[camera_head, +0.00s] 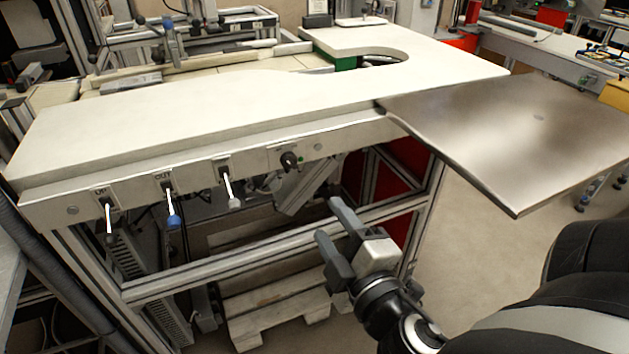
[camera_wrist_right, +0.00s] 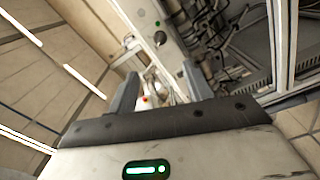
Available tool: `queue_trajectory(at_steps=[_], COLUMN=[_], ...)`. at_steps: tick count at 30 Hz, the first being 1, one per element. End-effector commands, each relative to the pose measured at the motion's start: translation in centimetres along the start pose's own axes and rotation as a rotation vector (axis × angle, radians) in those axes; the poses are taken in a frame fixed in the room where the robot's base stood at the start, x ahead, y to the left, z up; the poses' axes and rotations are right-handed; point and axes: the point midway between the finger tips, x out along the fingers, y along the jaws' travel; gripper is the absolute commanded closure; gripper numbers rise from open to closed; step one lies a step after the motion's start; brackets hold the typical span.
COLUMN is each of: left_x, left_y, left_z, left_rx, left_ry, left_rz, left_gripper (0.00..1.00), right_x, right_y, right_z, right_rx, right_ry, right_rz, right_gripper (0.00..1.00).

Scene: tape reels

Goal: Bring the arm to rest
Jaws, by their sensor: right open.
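My right gripper (camera_head: 331,220) is in front of the white workbench and lower than its top, near the bench's right front leg. Its two fingers stand apart with nothing between them. In the right wrist view the two grey fingers (camera_wrist_right: 160,80) are also spread and empty. My right arm comes in from the lower right of the head view. My left gripper is not in the head view. No tape reel can be made out.
The white benchtop (camera_head: 230,108) is bare. A metal plate (camera_head: 505,130) juts out at its right end. Several switches line the front rail (camera_head: 262,160). A metal crossbar (camera_head: 250,258) and a wooden pallet (camera_head: 275,310) are below. Open floor lies at right.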

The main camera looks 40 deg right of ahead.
Motion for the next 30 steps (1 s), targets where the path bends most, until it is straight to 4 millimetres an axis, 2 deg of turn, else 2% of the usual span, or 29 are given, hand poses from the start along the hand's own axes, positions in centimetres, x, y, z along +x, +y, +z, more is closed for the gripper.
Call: queue_trajectory(at_steps=[7,10,14,16,21,25,30], left_x=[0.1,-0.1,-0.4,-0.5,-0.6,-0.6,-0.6], left_y=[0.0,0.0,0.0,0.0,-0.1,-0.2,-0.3], left_z=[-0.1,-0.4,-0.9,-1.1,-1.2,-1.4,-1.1], left_rx=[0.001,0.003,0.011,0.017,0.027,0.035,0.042], left_ry=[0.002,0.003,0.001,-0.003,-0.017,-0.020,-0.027], left_rz=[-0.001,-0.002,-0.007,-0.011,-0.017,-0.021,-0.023], left_gripper=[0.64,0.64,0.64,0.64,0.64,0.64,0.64], right_x=[0.0,0.1,0.0,-0.5,-2.6,-4.4,-5.4], right_y=[-0.1,-1.1,-4.8,-7.7,-14.0,-17.0,-18.4], right_z=[0.0,-0.1,-0.7,-1.3,-3.1,-4.2,-4.9], right_rx=[0.007,0.077,0.317,0.481,0.840,1.016,1.109], right_ry=[0.000,0.000,-0.015,-0.037,-0.122,-0.186,-0.224], right_rz=[-0.004,-0.043,-0.188,-0.299,-0.570,-0.716,-0.792], right_gripper=[0.50,0.50,0.50,0.50,0.50,0.50,0.50])
